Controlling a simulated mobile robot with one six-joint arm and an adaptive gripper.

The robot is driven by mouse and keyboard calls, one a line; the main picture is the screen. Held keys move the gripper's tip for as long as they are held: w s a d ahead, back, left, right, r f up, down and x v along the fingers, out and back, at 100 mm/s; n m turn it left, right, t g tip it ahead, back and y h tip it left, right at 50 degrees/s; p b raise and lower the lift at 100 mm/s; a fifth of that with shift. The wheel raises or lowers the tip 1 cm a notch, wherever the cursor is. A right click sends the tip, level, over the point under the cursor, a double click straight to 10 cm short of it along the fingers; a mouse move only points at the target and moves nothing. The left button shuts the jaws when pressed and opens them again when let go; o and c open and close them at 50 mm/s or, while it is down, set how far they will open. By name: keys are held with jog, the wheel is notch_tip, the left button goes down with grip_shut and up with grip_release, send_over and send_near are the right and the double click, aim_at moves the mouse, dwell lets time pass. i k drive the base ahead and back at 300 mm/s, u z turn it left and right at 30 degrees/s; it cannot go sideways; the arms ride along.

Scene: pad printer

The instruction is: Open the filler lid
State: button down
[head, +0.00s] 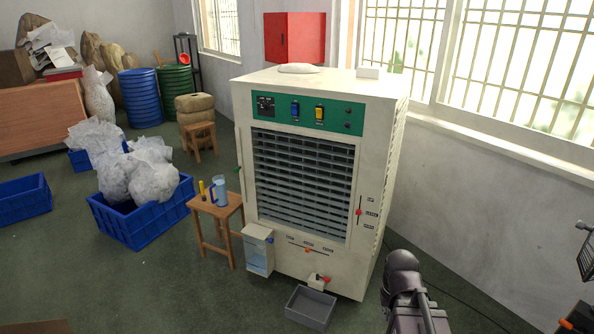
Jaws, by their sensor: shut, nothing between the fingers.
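A tall cream-white cooler cabinet (365,130) with a louvred front stands in the middle of the head view. A small white box (258,250) with a pale blue window sticks out low on its left front. Its top looks closed, and I take this to be the filler lid (258,231). I cannot make out my gripper's fingers.
A wooden stool (216,208) with a clear jug (220,190) and a yellow-handled item stands left of the box. A grey tray (310,307) lies on the floor below a red-handled tap (322,280). A blue crate (145,228) of filled plastic bags is farther left.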

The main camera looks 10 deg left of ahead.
aim_at(255, 231)
jog(key=u, duration=0.4)
jog(key=i, duration=1.3)
jog(key=u, duration=0.4)
